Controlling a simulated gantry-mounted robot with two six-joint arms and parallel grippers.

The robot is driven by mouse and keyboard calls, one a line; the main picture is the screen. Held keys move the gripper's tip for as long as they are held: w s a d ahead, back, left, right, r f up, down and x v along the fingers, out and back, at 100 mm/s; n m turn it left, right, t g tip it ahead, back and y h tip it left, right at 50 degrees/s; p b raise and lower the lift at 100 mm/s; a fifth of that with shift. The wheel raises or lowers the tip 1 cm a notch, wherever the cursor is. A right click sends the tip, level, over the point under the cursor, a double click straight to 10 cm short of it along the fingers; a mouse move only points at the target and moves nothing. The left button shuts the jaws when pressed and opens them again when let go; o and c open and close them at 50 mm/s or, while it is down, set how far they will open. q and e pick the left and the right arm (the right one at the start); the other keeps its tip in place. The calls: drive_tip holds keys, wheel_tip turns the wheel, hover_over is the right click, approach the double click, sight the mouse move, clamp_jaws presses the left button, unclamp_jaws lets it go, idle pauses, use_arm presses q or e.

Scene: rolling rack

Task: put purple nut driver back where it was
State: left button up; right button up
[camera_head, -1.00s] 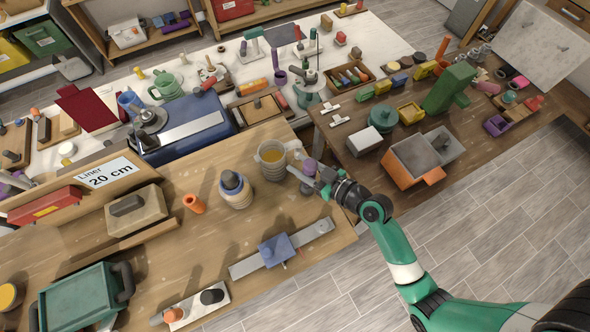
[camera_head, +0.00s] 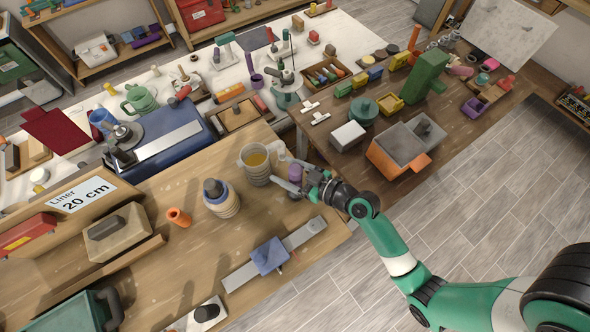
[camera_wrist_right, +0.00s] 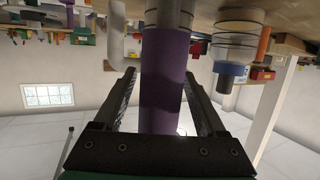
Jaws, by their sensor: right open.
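The purple nut driver (camera_head: 295,172) stands near the right edge of the wooden bench, beside a grey cup (camera_head: 255,166) with yellowish contents. In the right wrist view its thick purple handle (camera_wrist_right: 163,80) runs between my fingers. My right gripper (camera_head: 290,188) is around the handle, and the wrist view shows its two fingers (camera_wrist_right: 163,100) apart, with a narrow gap on each side of the handle. The driver's lower end and what it rests in are hidden in the head view. My left gripper is in neither view.
A striped jar with a blue collar (camera_head: 221,199) and an orange cylinder (camera_head: 179,217) stand left of the cup. A metal strip with a blue block (camera_head: 270,255) lies in front. A white box (camera_head: 348,135) and an orange-grey bin (camera_head: 385,157) stand on the right table.

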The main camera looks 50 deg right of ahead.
drive_tip(key=shift+r, duration=0.15)
drive_tip(key=b, duration=0.2)
approach(301, 177)
drive_tip(key=x, duration=0.5)
drive_tip(key=shift+d+f, duration=0.15)
drive_tip(key=shift+f, duration=0.2)
drive_tip(key=shift+r+p+v, duration=0.25)
drive_tip(key=shift+p+v, duration=0.85)
drive_tip(key=shift+v, duration=0.05)
drive_tip(key=shift+w, duration=0.1)
